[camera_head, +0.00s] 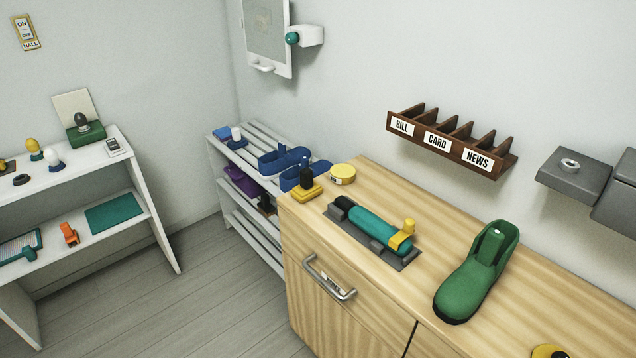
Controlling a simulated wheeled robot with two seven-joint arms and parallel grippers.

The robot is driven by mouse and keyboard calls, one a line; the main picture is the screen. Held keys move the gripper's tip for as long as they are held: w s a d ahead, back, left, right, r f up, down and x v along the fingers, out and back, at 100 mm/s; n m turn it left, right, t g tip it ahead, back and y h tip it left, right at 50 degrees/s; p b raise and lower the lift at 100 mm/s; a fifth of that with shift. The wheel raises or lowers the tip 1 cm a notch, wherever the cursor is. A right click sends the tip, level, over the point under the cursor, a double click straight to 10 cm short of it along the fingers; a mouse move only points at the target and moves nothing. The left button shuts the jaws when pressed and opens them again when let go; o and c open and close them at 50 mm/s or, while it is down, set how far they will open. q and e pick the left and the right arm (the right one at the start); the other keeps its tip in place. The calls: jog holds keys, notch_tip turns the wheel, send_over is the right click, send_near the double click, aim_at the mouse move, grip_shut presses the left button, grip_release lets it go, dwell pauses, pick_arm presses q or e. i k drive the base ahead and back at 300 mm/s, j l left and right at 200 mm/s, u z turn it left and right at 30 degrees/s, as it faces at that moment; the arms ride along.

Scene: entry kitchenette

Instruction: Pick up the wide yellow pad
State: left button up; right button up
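A yellow rectangular pad with a dark upright grip (306,190) stands at the left end of the wooden cabinet top (410,190). A second yellow thing, round and with a dark part on it (545,351), is cut off by the bottom edge at the right. I cannot tell for sure which is the wide yellow pad; the first shows whole. Neither of my grippers is in view, and nothing touches either yellow thing.
A round yellow tin (343,173) stands close behind the first pad. A teal roll in a grey holder with a yellow clamp (375,228) lies to its right, then a green boot (480,272). A slatted shoe rack (245,160) and white shelf (75,190) stand left.

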aim_at(308, 189)
jog(key=i+j+z, duration=0.7)
jog(key=j+z, duration=0.25)
